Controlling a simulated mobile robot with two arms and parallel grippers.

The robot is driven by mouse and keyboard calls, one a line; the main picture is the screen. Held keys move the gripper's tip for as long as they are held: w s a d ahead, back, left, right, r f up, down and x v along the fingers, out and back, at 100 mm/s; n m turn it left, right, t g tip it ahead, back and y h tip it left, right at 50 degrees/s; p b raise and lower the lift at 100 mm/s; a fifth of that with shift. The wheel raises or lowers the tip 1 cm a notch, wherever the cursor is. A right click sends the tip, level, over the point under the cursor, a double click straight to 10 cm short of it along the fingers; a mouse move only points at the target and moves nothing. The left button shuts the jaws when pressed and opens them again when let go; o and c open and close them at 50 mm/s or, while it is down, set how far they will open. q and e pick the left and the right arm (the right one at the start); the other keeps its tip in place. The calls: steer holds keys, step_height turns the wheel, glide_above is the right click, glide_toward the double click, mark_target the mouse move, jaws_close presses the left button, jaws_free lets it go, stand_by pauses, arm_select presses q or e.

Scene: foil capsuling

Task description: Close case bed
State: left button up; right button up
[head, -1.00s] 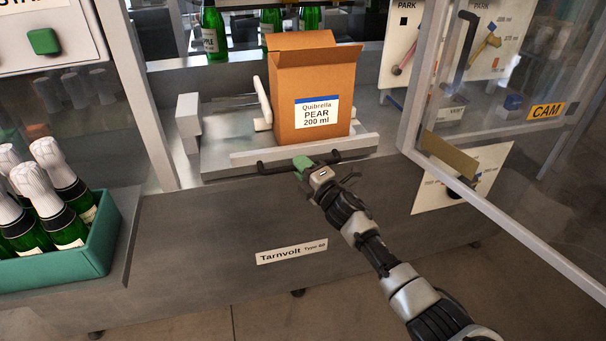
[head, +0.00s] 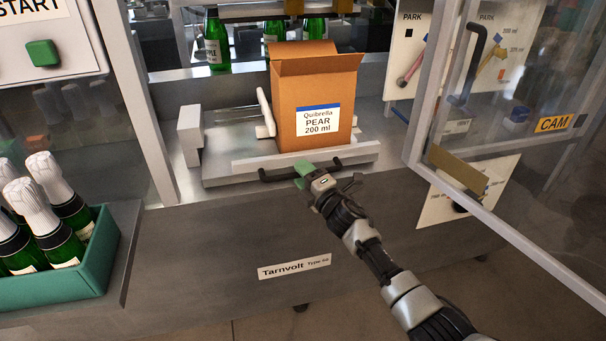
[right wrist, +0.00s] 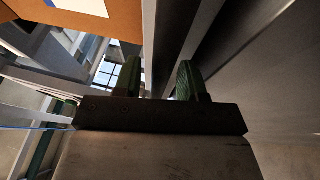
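The case bed (head: 222,169) is a flat grey tray in the machine, with a pale front rail (head: 305,157) and a black bar handle (head: 345,161). An open-topped cardboard case (head: 285,105), labelled Quibrella PEAR 200 ml, stands upright on it. My right gripper (head: 303,170) is at the middle of the handle. The gripper partly hides the handle. My left gripper is not in view.
A glazed door (head: 540,140) with a CAM label stands open at the right, near my right arm. A green crate (head: 60,290) of foil-topped bottles is at the left. More bottles (head: 217,50) stand behind the bed. A START panel (head: 50,45) is at upper left.

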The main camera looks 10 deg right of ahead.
steer(key=shift+s+d+f, duration=0.1)
steer(key=shift+s+d, duration=0.05)
steer(key=shift+s, duration=0.15)
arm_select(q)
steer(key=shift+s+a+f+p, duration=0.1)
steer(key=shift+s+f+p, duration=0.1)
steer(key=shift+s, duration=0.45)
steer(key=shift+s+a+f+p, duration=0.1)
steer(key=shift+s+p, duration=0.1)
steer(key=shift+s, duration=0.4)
arm_select(e)
steer(key=v, duration=1)
